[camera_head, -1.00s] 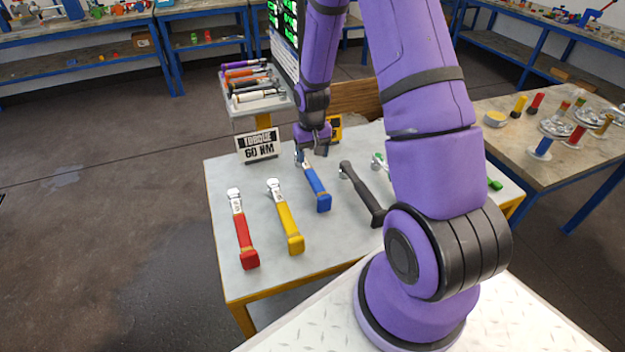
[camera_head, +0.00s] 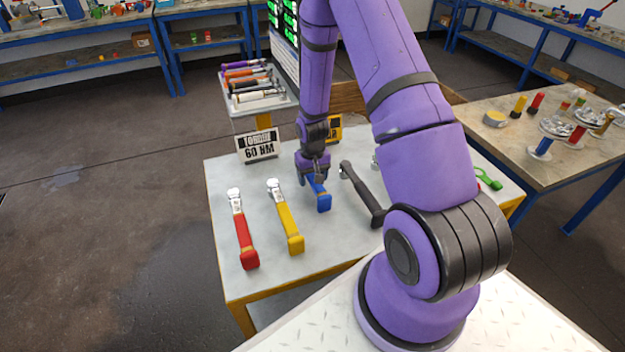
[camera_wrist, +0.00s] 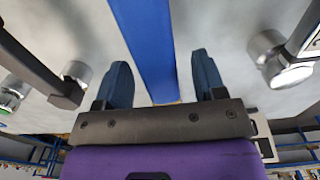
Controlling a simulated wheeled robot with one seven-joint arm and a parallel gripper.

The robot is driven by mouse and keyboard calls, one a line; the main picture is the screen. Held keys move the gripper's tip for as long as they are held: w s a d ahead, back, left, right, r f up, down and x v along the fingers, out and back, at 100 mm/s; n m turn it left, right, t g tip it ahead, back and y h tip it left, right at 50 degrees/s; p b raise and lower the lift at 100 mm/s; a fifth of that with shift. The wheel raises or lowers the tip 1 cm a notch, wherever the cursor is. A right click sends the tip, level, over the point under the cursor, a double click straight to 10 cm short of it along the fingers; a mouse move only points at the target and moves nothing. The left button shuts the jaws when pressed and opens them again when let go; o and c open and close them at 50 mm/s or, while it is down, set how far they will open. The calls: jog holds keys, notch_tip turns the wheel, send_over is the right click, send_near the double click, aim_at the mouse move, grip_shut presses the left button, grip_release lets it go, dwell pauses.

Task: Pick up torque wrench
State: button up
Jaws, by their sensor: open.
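Several torque wrenches lie on the light table. The blue wrench (camera_head: 322,197) is under my gripper (camera_head: 313,180), which hides its head end in the head view. In the wrist view the blue handle (camera_wrist: 148,40) runs between the two fingers of my open gripper (camera_wrist: 165,85), with a gap on both sides. I cannot tell how far the fingers are above the table. The yellow wrench (camera_head: 287,222) and the red wrench (camera_head: 242,235) lie to the left. The black wrench (camera_head: 364,195) lies to the right; a dark handle (camera_wrist: 40,65) also shows in the wrist view.
A sign reading "TORQUE 60 NM" (camera_head: 258,146) stands at the table's back left. A green-handled tool (camera_head: 489,180) lies on the right, partly behind my arm. A rack (camera_head: 262,103) of wrenches stands behind. A bench (camera_head: 540,165) with flanged parts is at right.

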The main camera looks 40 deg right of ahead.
grip_shut()
jog(key=shift+r, duration=0.1)
